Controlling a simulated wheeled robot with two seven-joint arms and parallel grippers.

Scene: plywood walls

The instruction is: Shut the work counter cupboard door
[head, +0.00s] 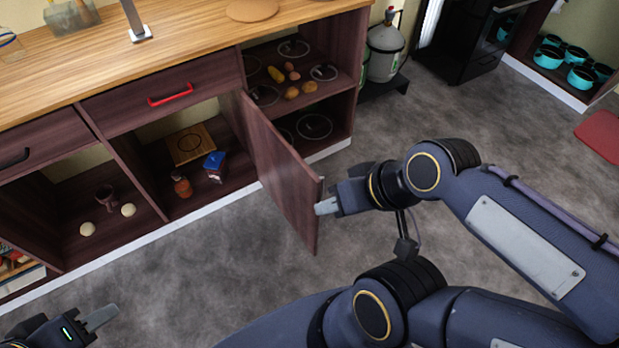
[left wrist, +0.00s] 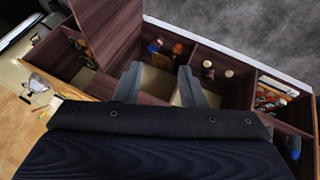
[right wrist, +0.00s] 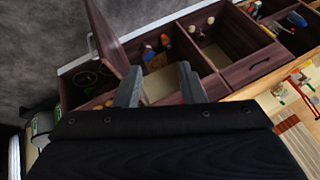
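The dark wood cupboard door (head: 285,175) stands open, swung out from the work counter (head: 190,60), exposing a compartment with items inside. It also shows in the left wrist view (left wrist: 106,32) and the right wrist view (right wrist: 108,42). My right gripper (head: 325,206) is at the door's free edge, on its right side; I cannot tell whether it touches. Its two fingers are apart with nothing between them in the right wrist view (right wrist: 160,80). My left gripper (head: 100,318) is low at the left, away from the door. Its fingers are apart and empty in the left wrist view (left wrist: 160,85).
The compartment left of the door holds a wooden board (head: 190,144), a blue-topped box (head: 214,166) and a reddish jar (head: 182,187). Shelves right of it hold pan lids and food. A drawer with a red handle (head: 170,95) is above. The grey floor before the counter is clear.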

